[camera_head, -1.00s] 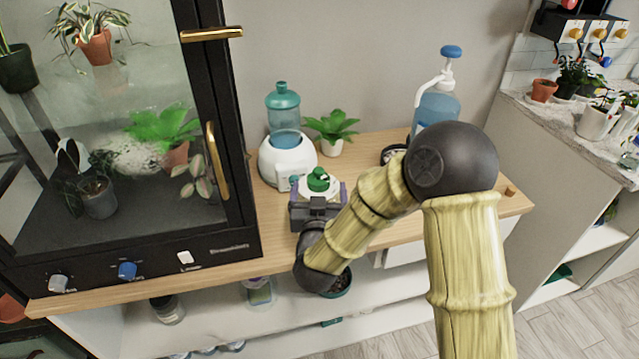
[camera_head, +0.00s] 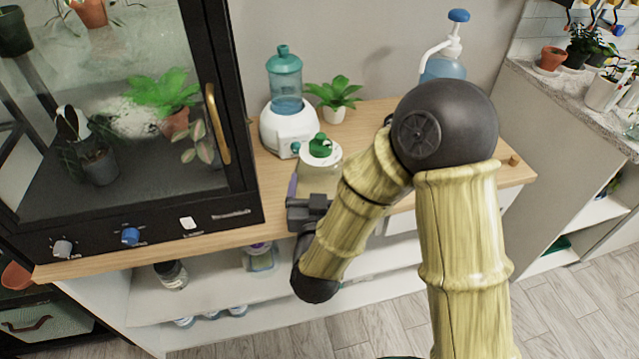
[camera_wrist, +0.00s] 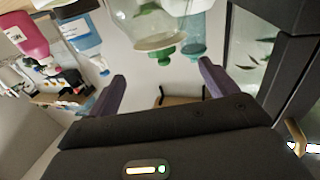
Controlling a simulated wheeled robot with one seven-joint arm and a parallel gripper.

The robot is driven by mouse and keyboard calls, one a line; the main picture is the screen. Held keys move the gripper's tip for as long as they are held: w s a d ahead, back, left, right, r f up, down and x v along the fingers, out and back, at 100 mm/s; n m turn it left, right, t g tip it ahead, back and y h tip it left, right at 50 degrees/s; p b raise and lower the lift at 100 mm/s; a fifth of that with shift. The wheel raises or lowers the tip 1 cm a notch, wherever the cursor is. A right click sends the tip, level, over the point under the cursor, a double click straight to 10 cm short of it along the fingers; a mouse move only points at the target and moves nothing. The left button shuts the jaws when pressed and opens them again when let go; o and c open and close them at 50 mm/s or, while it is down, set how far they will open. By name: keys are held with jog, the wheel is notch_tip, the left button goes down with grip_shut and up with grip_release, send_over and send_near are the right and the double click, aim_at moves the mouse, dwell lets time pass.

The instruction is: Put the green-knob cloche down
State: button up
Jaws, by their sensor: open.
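The green-knob cloche (camera_head: 320,170) has a clear, pale dome and a green knob on a white top. It stands upright on the wooden counter, in front of the white-based dispenser; its base is partly hidden by my arm. In the wrist view, which is turned over, the cloche (camera_wrist: 158,32) shows at the top with its knob pointing down. My gripper (camera_wrist: 160,82) is open, with its purple fingers wide apart and nothing between them. In the head view, my gripper (camera_head: 293,188) is just in front of the cloche, one finger visible and the other hidden.
A teal-topped dispenser (camera_head: 285,85) and a potted plant (camera_head: 333,92) stand close behind the cloche. A glass cabinet (camera_head: 130,110) is at left. A blue pump bottle (camera_head: 445,66) is at right. A pink bottle (camera_wrist: 30,38) shows in the wrist view.

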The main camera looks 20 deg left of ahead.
dwell(0.3)
jog(key=w+d+f+g+h, duration=0.1)
jog(key=w+d+f+g, duration=0.1)
jog(key=d+g, duration=0.3)
jog(key=w+d+f+g, duration=0.2)
jog(key=d+f, duration=0.1)
jog(key=d, duration=0.4)
jog(key=s+d+m+g+h, duration=0.1)
jog(key=s+d+g, duration=0.3)
jog(key=d, duration=0.5)
jog(key=s+d+m+g+h, duration=0.2)
jog(key=s+d+g, duration=0.1)
jog(key=s+d, duration=0.5)
jog(key=shift+s+d+f+g+h, duration=0.3)
jog(key=shift+s+d+g, duration=0.1)
jog(key=shift+d, duration=0.4)
